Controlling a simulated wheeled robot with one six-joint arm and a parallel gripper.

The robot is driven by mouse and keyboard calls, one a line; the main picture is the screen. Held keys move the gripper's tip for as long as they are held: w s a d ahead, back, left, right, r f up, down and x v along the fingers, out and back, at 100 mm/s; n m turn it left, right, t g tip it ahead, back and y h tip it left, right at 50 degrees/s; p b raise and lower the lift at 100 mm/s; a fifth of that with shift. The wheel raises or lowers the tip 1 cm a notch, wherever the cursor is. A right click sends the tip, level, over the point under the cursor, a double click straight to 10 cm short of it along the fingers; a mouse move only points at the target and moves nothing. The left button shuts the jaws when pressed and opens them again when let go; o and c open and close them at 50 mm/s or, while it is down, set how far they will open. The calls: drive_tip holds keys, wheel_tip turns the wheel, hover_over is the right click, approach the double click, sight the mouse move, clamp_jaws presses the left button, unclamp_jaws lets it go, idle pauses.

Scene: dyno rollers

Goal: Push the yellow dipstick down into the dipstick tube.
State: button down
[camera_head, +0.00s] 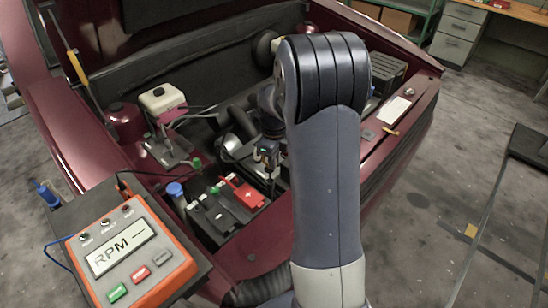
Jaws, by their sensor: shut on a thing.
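My gripper (270,165) is in the engine bay, pointing down just left of my forearm and behind the red battery cover. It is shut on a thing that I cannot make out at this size. My forearm hides much of the bay to its right. I cannot clearly see the yellow dipstick or the dipstick tube. A small yellow strip (389,131) lies on the right fender, and I cannot tell what it is.
A black battery (222,219) with a red terminal cover (248,194) stands in front of my gripper. A blue cap (174,189) and a white reservoir (162,98) are to the left. An orange RPM meter (133,262) sits at front left. The maroon fender (415,112) borders the right.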

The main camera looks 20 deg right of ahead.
drive_tip(key=shift+f+b, duration=1.6)
drive_tip(key=shift+f, duration=1.05)
drive_tip(key=c, duration=1.5)
unclamp_jaws()
drive_tip(key=shift+o, duration=0.2)
wheel_tip(320, 180, up, 11)
drive_tip(key=shift+f+p, duration=0.1)
drive_tip(key=shift+p, duration=0.2)
